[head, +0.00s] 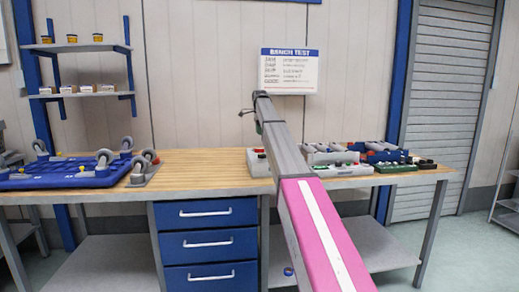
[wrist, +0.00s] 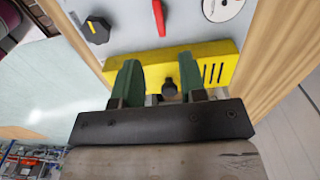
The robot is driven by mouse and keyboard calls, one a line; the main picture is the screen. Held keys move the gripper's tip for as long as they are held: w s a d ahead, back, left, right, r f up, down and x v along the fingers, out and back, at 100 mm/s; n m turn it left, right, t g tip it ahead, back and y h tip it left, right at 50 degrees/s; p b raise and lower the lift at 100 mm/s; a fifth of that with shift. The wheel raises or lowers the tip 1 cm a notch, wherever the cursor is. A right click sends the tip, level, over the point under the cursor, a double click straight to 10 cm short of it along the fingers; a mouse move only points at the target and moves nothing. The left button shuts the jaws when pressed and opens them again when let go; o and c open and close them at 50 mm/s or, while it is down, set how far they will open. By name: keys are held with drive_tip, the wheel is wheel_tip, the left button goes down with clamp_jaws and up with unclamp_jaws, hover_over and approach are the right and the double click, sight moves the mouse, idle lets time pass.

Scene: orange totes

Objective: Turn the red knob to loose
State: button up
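In the wrist view a red elongated handle (wrist: 158,16) stands on a grey panel (wrist: 130,38), cut off by the top edge; I cannot tell if it is the red knob. A white dial (wrist: 222,8) with a red mark is to its right. A black knob (wrist: 97,30) with a yellow pointer is to its left. My gripper (wrist: 158,75) has its two green fingers apart over a yellow block (wrist: 215,65). A small black knob (wrist: 170,88) shows between the fingers, with no clear contact.
The workbench (head: 205,165) has bare wood left of my arm. Several boxes and parts, including a green board (head: 393,166), crowd the right side. Blue drawers (head: 208,243) are below.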

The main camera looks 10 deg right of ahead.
sight(259, 152)
wheel_tip(259, 152, down, 10)
drive_tip(key=shift+r, duration=0.1)
clamp_jaws()
